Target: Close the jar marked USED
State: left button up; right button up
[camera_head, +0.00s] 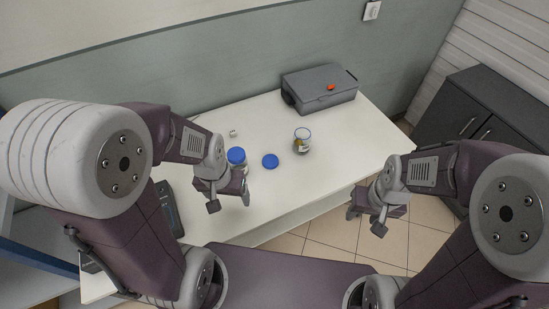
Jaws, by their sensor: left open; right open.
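An open glass jar (302,143) stands upright on the white table, with a blue-edged rim and something yellowish and dark inside. A round blue lid (270,161) lies flat on the table to its left. A second jar with a blue top (236,156) stands further left, partly hidden behind my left gripper. No USED marking is readable on either jar. My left gripper (230,203) is open and empty, in front of the blue-topped jar in the picture. My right gripper (365,222) is open and empty, off the table's front right edge.
A small white item (233,133) lies at the back left. A dark device (168,208) is at the left. The table's right part is clear.

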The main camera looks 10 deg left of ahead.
aim_at(302, 140)
jog(key=i+l+u, duration=0.2)
jog(key=l, duration=0.15)
jog(key=i+l+u, duration=0.15)
jog(key=l, duration=0.25)
jog(key=i+l+u, duration=0.2)
jog(key=l, duration=0.2)
jog(key=l+u, duration=0.15)
jog(key=l, duration=0.3)
